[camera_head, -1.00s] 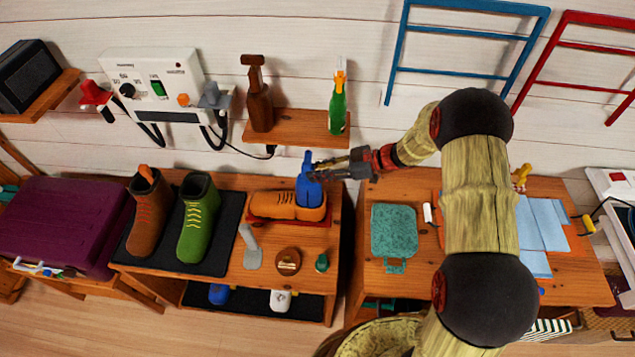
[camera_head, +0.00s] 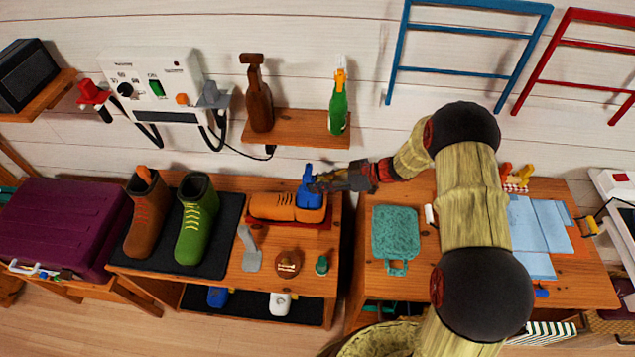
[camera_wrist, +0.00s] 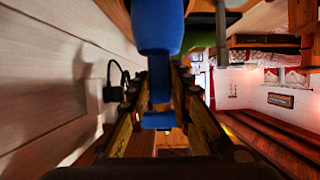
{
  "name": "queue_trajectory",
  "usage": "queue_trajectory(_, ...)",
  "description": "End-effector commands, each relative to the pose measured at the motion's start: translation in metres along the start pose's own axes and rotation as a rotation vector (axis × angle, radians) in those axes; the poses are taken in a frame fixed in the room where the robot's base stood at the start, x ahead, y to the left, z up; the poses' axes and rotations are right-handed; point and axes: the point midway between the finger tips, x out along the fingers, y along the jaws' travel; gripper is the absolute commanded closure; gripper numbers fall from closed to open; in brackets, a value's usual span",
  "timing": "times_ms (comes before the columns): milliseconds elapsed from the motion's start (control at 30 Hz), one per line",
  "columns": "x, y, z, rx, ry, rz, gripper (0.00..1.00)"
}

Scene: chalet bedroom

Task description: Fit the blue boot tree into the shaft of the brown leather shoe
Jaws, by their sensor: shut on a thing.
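My gripper (camera_head: 318,185) reaches in from the right and is shut on the boot tree. In the wrist view the blue boot tree (camera_wrist: 155,35) is between the fingers of my gripper (camera_wrist: 158,78).
A rust-brown boot (camera_head: 146,218) with an orange insert and a green boot (camera_head: 197,220) stand on a black mat to the left. A wall shelf (camera_head: 296,128) with bottles hangs above.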

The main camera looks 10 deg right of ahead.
Motion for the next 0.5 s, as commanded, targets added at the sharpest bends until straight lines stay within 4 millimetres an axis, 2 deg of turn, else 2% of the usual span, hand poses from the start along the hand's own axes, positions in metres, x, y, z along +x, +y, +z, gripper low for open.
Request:
queue_trajectory(333, 0.0001, -0.0001, 0.0003, 0.0, 0.0, 0.0, 0.61)
queue_trajectory(500, 0.0001, -0.0001, 0.0003, 0.0, 0.0, 0.0, 0.61)
